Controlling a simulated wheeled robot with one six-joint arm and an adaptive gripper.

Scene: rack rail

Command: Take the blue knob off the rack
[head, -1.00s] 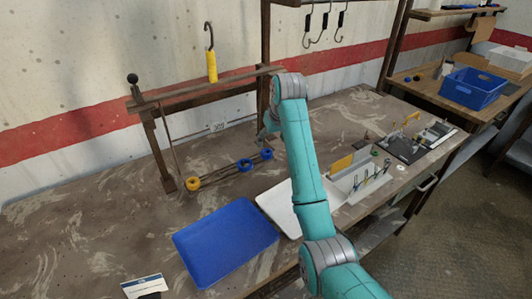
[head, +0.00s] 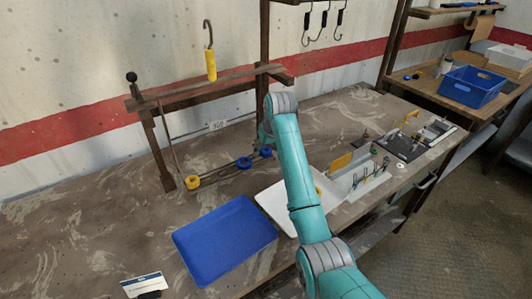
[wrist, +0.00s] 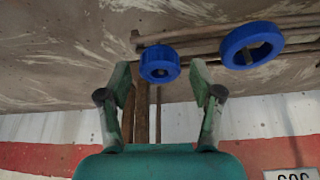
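The blue knob (wrist: 160,63) is a short ribbed cylinder at the end of the low rack of thin rails (wrist: 205,32). In the head view the knob (head: 266,152) shows just left of my arm. My gripper (wrist: 160,74) is open in the wrist view, with one finger on each side of the knob. Gaps show between knob and fingers, and nothing is held. A blue ring (wrist: 252,45) sits farther along the rails; it also shows in the head view (head: 244,163). A yellow ring (head: 192,182) is at the rack's left end. My arm partly hides the gripper in the head view.
A dark wooden frame (head: 205,88) with a yellow-handled hook (head: 210,65) stands over the rack, and its posts are close to the gripper. A blue tray (head: 226,240) lies in front.

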